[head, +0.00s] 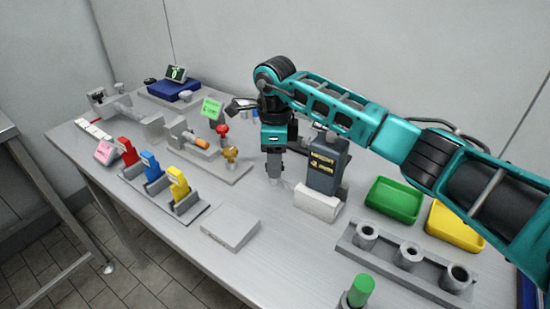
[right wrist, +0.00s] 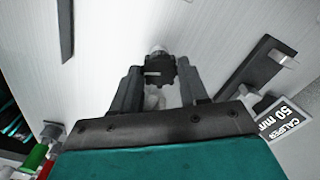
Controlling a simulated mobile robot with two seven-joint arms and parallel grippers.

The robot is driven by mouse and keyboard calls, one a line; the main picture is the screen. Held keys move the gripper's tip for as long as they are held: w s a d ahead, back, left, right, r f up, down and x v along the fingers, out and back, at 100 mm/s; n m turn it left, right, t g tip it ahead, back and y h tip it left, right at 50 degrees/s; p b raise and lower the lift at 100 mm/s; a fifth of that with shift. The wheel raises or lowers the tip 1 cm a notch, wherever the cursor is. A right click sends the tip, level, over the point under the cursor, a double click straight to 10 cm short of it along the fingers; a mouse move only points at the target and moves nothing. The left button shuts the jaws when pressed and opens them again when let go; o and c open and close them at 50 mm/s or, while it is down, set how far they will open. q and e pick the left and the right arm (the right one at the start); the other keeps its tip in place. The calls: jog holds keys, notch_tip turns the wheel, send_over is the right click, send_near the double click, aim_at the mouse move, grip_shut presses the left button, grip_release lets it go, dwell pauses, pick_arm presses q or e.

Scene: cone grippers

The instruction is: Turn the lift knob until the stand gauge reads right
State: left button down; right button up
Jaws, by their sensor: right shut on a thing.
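My right gripper (head: 274,178) points down beside a dark grey stand (head: 327,165) with small yellow lettering on its face, too small to read surely. A white block (head: 317,203) sits at the stand's foot. In the right wrist view, the gripper (right wrist: 158,85) is shut on a dark ribbed knob (right wrist: 160,70), with one finger on each side. A light mark shows on the knob and a pale round end lies beyond it. In the head view the gripper hides the knob. My left gripper is not in view.
A green tray (head: 394,200) and a yellow tray (head: 455,227) lie right of the stand. A grey rack (head: 405,262) with round holders is in front. A bench fixture with a red knob (head: 222,131) stands left.

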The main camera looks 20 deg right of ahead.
jog(key=shift+c, duration=0.5)
jog(key=shift+m, duration=0.3)
jog(key=m+p, duration=0.1)
jog(key=m, duration=0.2)
jog(key=m+p, duration=0.1)
jog(key=m, duration=0.3)
jog(key=m+p, duration=0.1)
jog(key=m, duration=0.3)
jog(key=shift+r+m, duration=0.1)
jog(key=shift+m, duration=0.3)
jog(key=shift+m+p, duration=0.5)
jog(key=shift+m, duration=1.1)
jog(key=o, duration=1.1)
jog(key=shift+c, duration=0.2)
